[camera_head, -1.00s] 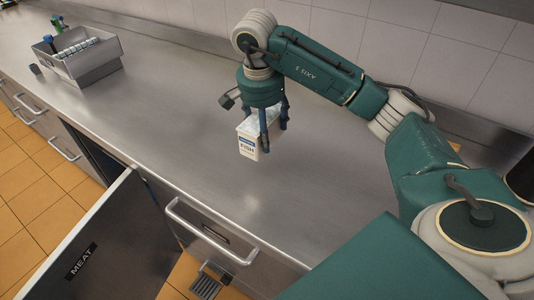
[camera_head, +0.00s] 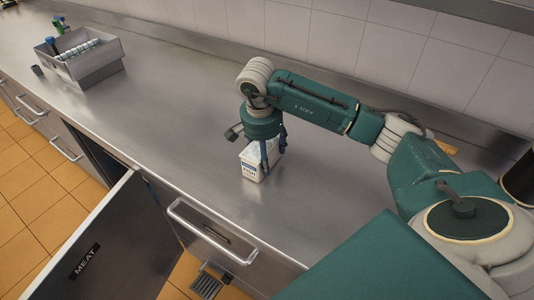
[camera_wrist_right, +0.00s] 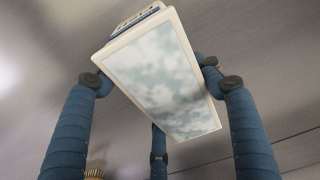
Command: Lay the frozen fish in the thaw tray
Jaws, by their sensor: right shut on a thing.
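A white carton with blue print (camera_head: 251,172) is the frozen fish pack. It stands upright at the counter surface near the middle of the head view; I cannot tell whether its base touches. My right gripper (camera_head: 272,154) points down and is shut on it. In the right wrist view the carton (camera_wrist_right: 160,80) shows its frosty, cloudy top between the blue fingers. I cannot make out a thaw tray for certain. My left gripper is not in view.
A grey bin (camera_head: 92,75) with bottles and a row of light items stands at the back left. A door marked MEAT (camera_head: 80,255) hangs open at the front left. Bare steel counter (camera_head: 165,110) lies between the bin and the carton.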

